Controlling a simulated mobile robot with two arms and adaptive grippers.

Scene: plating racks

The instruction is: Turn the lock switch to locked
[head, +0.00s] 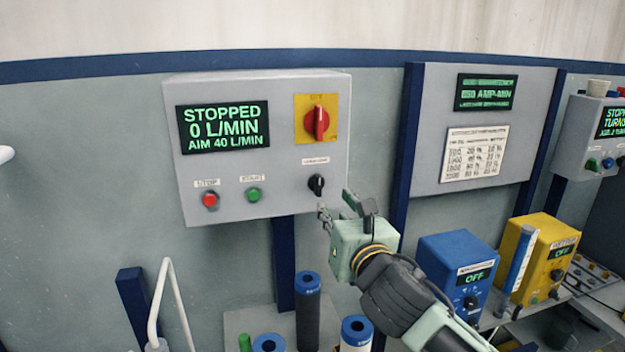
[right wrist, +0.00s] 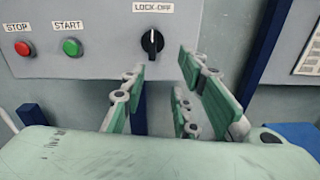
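The lock switch is a black rotary knob (head: 316,185) under a small label at the lower right of a grey control box (head: 230,180). In the right wrist view the knob (right wrist: 152,41) has a white mark pointing up, below a label that seems to read LOCK-OFF. My right gripper (head: 334,207) is just below and to the right of the knob in the head view. In the right wrist view its fingers (right wrist: 160,75) are spread apart and empty, with the knob beyond their tips, apparently untouched. My left gripper is not in view.
The box carries a red stop button (head: 210,200), a green start button (head: 253,195), a red rotary switch on yellow (head: 317,122) and a display (head: 223,128) reading STOPPED. A blue box (head: 455,265) and a yellow box (head: 537,255) stand at right.

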